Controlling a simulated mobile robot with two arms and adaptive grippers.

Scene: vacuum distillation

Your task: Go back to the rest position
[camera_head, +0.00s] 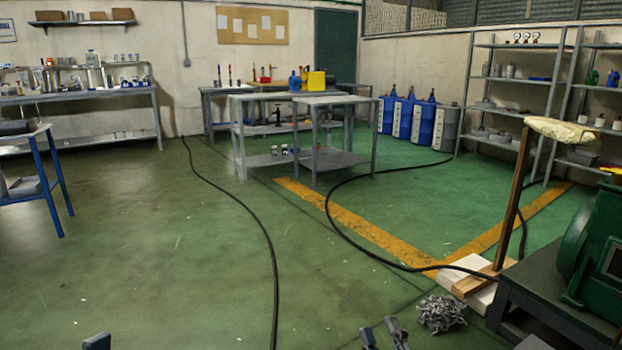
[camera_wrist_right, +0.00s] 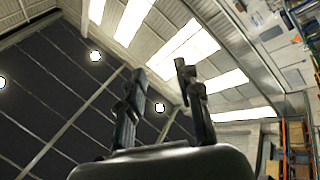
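My right gripper (camera_head: 384,334) shows at the bottom edge of the head view, right of the middle, over the floor. In the right wrist view my right gripper (camera_wrist_right: 160,82) points up toward the ceiling, with its two fingers apart and nothing between them. Of my left gripper (camera_head: 97,342), only a small grey tip shows at the bottom left of the head view; the rest is cut off by the frame edge, so its opening cannot be told.
A green machine (camera_head: 597,245) on a dark stand is at the right. A tangled chain pile (camera_head: 440,313) lies near my right gripper. Black cables (camera_head: 262,230) cross the green floor. Grey tables (camera_head: 330,101) stand farther back.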

